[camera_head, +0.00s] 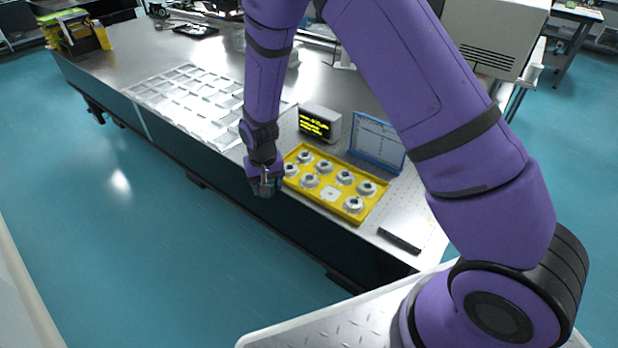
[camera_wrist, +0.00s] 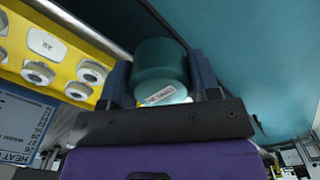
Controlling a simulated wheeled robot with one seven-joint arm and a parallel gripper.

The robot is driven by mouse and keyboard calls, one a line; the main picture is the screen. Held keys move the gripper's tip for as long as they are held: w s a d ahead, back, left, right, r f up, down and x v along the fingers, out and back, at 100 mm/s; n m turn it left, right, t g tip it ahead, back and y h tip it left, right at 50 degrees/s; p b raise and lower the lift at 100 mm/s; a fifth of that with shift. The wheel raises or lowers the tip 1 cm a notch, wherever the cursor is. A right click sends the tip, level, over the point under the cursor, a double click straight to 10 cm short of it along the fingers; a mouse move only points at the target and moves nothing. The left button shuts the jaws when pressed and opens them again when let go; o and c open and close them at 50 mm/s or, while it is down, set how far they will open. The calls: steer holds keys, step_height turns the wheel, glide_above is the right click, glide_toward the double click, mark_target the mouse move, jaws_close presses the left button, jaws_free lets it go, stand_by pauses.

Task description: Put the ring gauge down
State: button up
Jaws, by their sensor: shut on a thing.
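My gripper (camera_wrist: 158,88) is shut on a teal cylinder, the ring gauge (camera_wrist: 160,66), which sits between the two blue fingers. A white label with dark print is on its near end. In the head view my gripper (camera_head: 265,184) hangs just left of the yellow tray (camera_head: 372,208), at the table's front edge. The gauge is hard to make out there. The wrist view shows teal floor behind it and the tray (camera_wrist: 88,42) at upper left, apart from it.
The tray holds several white round parts (camera_head: 345,177) and a white numbered plate (camera_head: 330,194). Behind it stand a display box (camera_head: 320,122) and a blue-framed panel (camera_head: 377,141). A black bar (camera_head: 399,241) lies to the right. A grid of shallow trays (camera_head: 190,95) lies left on the metal table (camera_head: 125,60).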

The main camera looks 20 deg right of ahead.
glide_above(309, 177)
steer(key=shift+s+f, duration=0.1)
steer(key=shift+f, duration=2.4)
steer(key=shift+f, duration=0.15)
steer(key=o, duration=1.1)
